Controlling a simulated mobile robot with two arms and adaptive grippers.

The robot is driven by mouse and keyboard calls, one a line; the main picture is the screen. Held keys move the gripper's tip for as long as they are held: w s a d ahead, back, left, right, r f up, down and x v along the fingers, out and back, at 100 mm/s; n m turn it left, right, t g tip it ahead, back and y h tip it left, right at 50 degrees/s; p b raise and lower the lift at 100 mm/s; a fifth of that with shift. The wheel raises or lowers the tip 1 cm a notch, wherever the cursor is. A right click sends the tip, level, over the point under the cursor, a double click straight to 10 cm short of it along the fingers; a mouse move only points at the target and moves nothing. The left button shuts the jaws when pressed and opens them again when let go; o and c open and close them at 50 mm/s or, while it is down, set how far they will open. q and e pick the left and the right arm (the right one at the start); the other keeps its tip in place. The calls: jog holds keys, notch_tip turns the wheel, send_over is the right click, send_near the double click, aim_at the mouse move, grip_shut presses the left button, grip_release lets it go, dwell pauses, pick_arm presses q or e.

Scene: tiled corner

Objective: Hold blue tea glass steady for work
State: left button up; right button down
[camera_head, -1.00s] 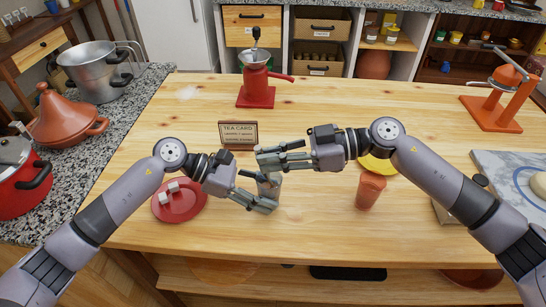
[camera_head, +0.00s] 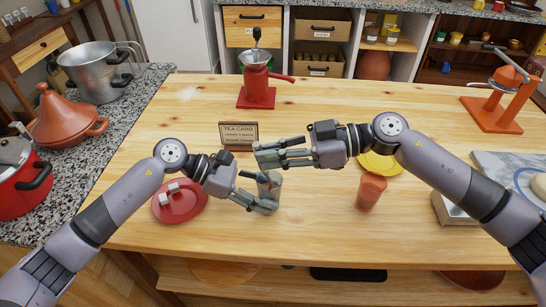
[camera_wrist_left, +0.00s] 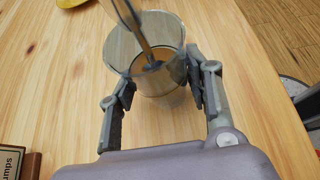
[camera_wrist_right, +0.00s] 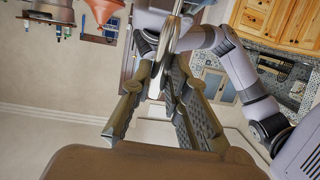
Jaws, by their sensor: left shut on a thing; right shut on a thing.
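The tea glass (camera_wrist_left: 118,52) looks clear with a grey-blue tint and holds a little brown liquid. It stands upright on the wooden table. My left gripper (camera_wrist_left: 160,92) is shut around its sides, one finger on each side. In the head view my left gripper (camera_head: 267,196) partly hides the glass (camera_head: 276,188). A metal spoon (camera_wrist_left: 132,22) stands tilted inside the glass, its lower end in the liquid. My right gripper (camera_head: 268,156) is above the glass, shut on the spoon's handle. The right wrist view shows the handle (camera_wrist_right: 173,35) between the fingers.
A red plate (camera_head: 180,212) with white cubes is left of the glass. An orange cup (camera_head: 370,192) and a yellow plate (camera_head: 380,165) are to the right. A red grinder (camera_head: 257,90) stands at the back. The middle rear is clear.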

jog(key=shift+s+a+r, duration=0.1)
jog(key=shift+a+r, duration=0.15)
jog(key=shift+r, duration=0.95)
jog(key=shift+w+a+r, duration=0.1)
jog(key=shift+a+r, duration=0.15)
jog(key=shift+r, duration=1)
jog(key=shift+s+a+r, duration=0.1)
jog(key=shift+a+r, duration=0.15)
jog(key=shift+r, duration=0.95)
jog(key=shift+r, duration=0.15)
pick_arm(q)
jog(key=o, duration=0.9)
pick_arm(e)
notch_tip(320, 180, up, 4)
jog(key=shift+f, duration=0.15)
pick_arm(q)
jog(key=shift+o, duration=0.2)
